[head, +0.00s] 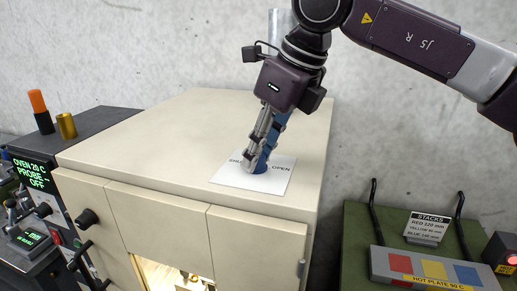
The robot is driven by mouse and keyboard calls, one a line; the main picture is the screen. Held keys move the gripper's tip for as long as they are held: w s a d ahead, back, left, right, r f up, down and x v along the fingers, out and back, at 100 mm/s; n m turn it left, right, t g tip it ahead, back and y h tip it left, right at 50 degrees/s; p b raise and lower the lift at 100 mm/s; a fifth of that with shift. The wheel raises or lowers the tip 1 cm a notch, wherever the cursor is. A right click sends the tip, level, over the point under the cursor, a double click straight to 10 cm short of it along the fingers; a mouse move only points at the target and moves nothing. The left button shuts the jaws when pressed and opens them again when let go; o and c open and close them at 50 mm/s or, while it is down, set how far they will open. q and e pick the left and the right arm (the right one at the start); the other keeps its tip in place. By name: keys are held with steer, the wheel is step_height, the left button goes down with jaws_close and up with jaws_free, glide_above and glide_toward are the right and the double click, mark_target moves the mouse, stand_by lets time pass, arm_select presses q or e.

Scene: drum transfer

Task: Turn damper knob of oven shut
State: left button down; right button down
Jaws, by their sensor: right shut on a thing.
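The oven (150,150) is a cream cabinet with a flat top. On its top, near the right front, lies a white label (272,182) marked "OPEN" at its right and partly hidden lettering at its left. The blue damper knob (261,167) stands at the label's middle, mostly hidden by the fingers. My right gripper (260,155) points down from above and is shut on the knob. The way the knob is turned cannot be made out. My left gripper is not in view.
The oven top's left is clear.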

steer(key=n+p, duration=0.1)
steer(key=n, duration=0.1)
steer(key=n+g+p, duration=0.1)
steer(key=shift+w+r+n+y+p, duration=0.15)
steer(key=shift+n+y+p, duration=0.15)
steer(key=shift+n, duration=0.1)
steer(key=n+g+p, duration=0.2)
steer(key=n+p, duration=0.2)
steer(key=shift+w+n, duration=0.1)
steer(key=shift+n, duration=0.2)
steer(key=n+g+p, duration=0.1)
steer(key=n+p, duration=0.1)
steer(key=n, duration=0.1)
steer(key=shift+p, duration=0.4)
steer(key=shift+w+n+g+p, duration=0.1)
steer(key=shift+n+g+p, duration=0.2)
steer(key=shift+n, duration=0.2)
steer(key=shift+f, duration=0.2)
steer(key=c, duration=1.6)
jaws_free()
steer(key=v, duration=1.2)
steer(key=shift+a, duration=0.2)
